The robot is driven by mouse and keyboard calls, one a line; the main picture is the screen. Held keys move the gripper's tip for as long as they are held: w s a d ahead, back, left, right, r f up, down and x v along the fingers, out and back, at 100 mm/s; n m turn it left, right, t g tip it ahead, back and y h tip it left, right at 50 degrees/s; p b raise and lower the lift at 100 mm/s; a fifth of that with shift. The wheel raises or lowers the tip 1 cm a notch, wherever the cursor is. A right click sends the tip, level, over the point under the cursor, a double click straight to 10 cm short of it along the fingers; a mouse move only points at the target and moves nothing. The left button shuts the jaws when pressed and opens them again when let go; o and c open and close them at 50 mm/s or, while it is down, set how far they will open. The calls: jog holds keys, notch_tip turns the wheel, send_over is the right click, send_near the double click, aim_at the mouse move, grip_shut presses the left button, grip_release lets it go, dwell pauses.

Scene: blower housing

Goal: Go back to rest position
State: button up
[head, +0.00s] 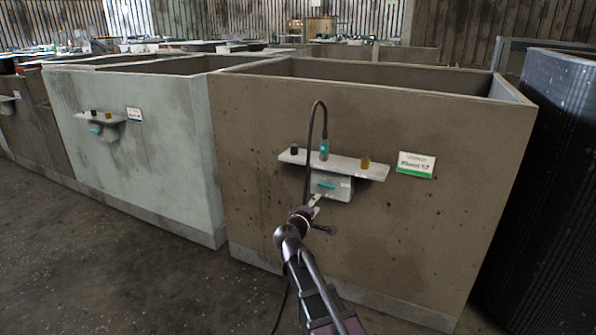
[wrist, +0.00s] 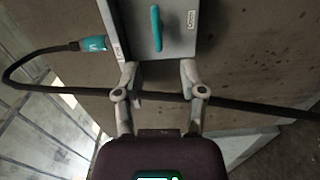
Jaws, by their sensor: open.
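My gripper (head: 315,203) is in front of the brown housing wall, just below a small grey box with a teal handle (head: 326,185). In the wrist view my gripper (wrist: 158,72) is open, its two fingers apart with nothing held between the tips. The grey box (wrist: 178,45) and its teal handle (wrist: 156,28) lie ahead of the fingertips. I cannot tell whether the fingertips touch the box. A dark cable (wrist: 60,90) loops from a teal plug (wrist: 95,43) and crosses the picture at the fingers.
A grey shelf (head: 370,171) above the box carries a dark knob (head: 294,150), an amber knob (head: 365,162) and the teal plug (head: 324,150). A white-green label (head: 416,165) is to the right. A pale housing (head: 140,150) stands left; open floor (head: 90,260) lies front left.

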jog(key=s+d+f+m+g+y+p, duration=0.1)
jog(key=s+d+f+m+g+p, duration=0.1)
jog(key=s+d+f+m+g, duration=0.4)
jog(key=s+d+f+m+g+p, duration=0.1)
jog(key=s+d+f+m+g, duration=0.25)
jog(key=s, duration=0.45)
jog(key=s+a+f+m+g+y+p, duration=0.1)
jog(key=s+g+y, duration=0.2)
jog(key=s, duration=0.3)
jog(key=s+a+f+m+g+y+p, duration=0.1)
jog(key=s+a+f+g+y, duration=0.1)
jog(key=s, duration=0.5)
jog(key=g+y, duration=0.1)
jog(key=y, duration=0.1)
jog(key=shift+s+a+f+y, duration=0.15)
jog(key=shift+a+y, duration=0.1)
jog(key=shift+y, duration=0.15)
jog(key=shift+a, duration=0.1)
